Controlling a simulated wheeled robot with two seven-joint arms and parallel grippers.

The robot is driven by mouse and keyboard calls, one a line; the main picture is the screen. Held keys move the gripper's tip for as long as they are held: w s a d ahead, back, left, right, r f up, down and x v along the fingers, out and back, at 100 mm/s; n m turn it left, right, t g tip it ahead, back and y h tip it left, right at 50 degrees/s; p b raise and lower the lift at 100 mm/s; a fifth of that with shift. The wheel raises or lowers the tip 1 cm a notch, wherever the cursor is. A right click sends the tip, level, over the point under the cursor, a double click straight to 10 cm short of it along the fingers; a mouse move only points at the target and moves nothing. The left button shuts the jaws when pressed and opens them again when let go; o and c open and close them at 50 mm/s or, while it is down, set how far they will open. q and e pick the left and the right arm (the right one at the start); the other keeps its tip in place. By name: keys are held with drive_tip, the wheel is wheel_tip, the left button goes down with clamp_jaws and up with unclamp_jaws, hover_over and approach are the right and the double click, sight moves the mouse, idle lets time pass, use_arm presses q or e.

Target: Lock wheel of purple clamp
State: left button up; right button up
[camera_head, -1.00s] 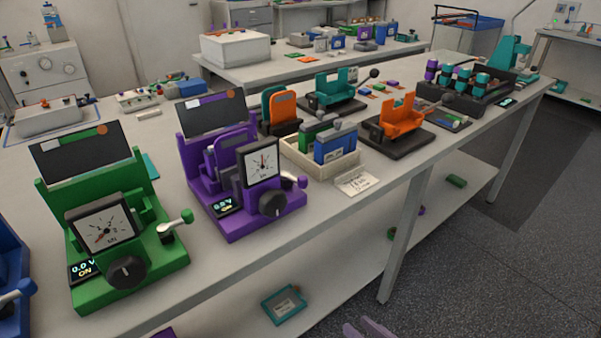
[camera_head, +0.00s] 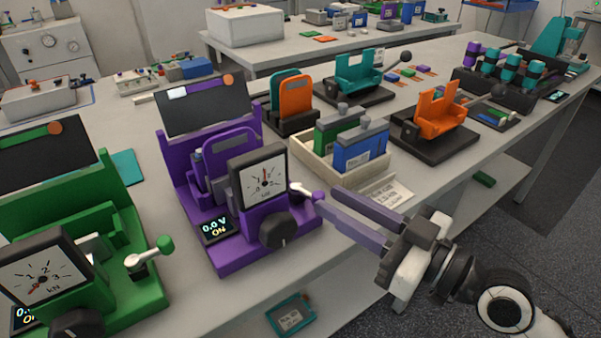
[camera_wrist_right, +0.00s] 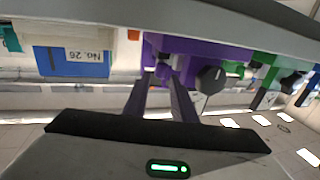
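The purple clamp (camera_head: 225,255) stands near the front edge of the bench, with a dial gauge (camera_head: 264,180), a lit display (camera_head: 216,229) reading 0.0 V ON, and a black round knob (camera_head: 277,230). A small pale lever with a purple knob (camera_head: 318,197) sticks out at its right side. My right gripper (camera_head: 328,198) is open and empty, its two fingers apart and pointing left, with the tips close to that lever; whether they touch it I cannot tell. In the right wrist view the purple clamp (camera_wrist_right: 205,52) shows ahead of the fingers (camera_wrist_right: 162,82). My left gripper is out of view.
A green clamp (camera_head: 100,270) stands left of the purple one. An orange holder (camera_head: 440,115) stands further right. The floor before the bench is clear.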

sight(306, 188)
drive_tip(key=p+x, duration=0.1)
drive_tip(key=x, duration=0.6)
drive_tip(key=shift+a, duration=0.15)
drive_tip(key=shift+w+a, duration=0.35)
drive_tip(key=shift+a, duration=0.05)
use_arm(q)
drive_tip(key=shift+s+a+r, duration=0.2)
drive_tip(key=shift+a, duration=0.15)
